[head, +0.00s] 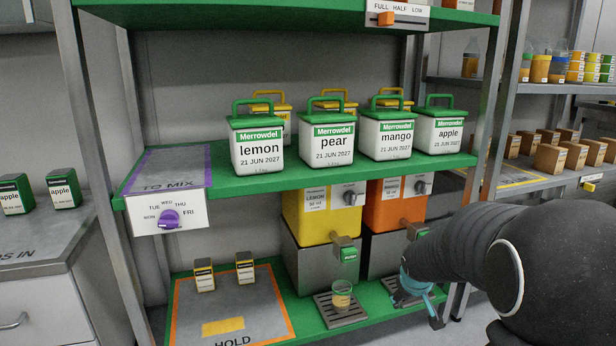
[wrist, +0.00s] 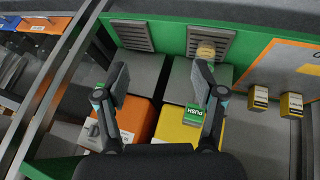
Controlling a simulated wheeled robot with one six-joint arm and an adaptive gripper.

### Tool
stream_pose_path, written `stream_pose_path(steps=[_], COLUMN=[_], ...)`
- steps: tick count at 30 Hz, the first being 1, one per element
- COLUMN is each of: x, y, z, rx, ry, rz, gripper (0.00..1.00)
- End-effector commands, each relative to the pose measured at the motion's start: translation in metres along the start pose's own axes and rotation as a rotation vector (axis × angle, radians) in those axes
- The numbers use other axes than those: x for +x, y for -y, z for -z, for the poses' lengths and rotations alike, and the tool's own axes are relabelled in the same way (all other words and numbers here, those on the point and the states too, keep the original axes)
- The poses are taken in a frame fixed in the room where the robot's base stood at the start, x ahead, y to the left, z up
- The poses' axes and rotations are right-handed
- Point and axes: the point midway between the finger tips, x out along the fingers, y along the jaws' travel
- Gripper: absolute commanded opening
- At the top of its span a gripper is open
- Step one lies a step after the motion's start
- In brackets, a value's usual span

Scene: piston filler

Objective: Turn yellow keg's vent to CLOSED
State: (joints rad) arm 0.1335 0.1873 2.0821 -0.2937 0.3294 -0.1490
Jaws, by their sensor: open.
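The yellow keg (head: 322,222), labelled LEMON, sits on a grey block on the lower shelf in the head view. Its vent is a grey knob (head: 349,197) at the upper right of its front; its lettering is too small to read. The yellow keg also shows in the wrist view (wrist: 172,128), behind my right finger, with its green PUSH tap (wrist: 193,115); the vent is hidden there. My gripper (head: 422,301) is low in front of the orange keg (head: 388,208), right of the yellow one. In the wrist view my gripper (wrist: 162,84) is open and empty.
A cup (head: 341,294) stands on the drip tray below the yellow keg's tap. White tubs (head: 257,150) line the green shelf above. Two small cartons (head: 204,276) stand on the HOLD mat (head: 262,298) at left. A metal post (head: 500,100) rises at right.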

Motion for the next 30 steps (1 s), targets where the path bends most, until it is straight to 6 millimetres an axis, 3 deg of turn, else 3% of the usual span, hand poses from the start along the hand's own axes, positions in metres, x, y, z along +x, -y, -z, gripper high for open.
stream_pose_path(steps=[1,6,12,18,23,30], x=[-0.028,-0.097,-0.172,-0.237,-0.28,-0.327], y=[0.005,0.029,0.057,0.081,0.091,0.089], z=[-0.013,-0.06,-0.107,-0.141,-0.153,-0.149], rx=[0.04,0.163,0.265,0.317,0.326,0.316], ry=[0.038,0.162,0.249,0.261,0.193,0.057], rz=[0.012,0.06,0.113,0.159,0.178,0.17], gripper=[0.69,0.69,0.69,0.69,0.69,0.69])
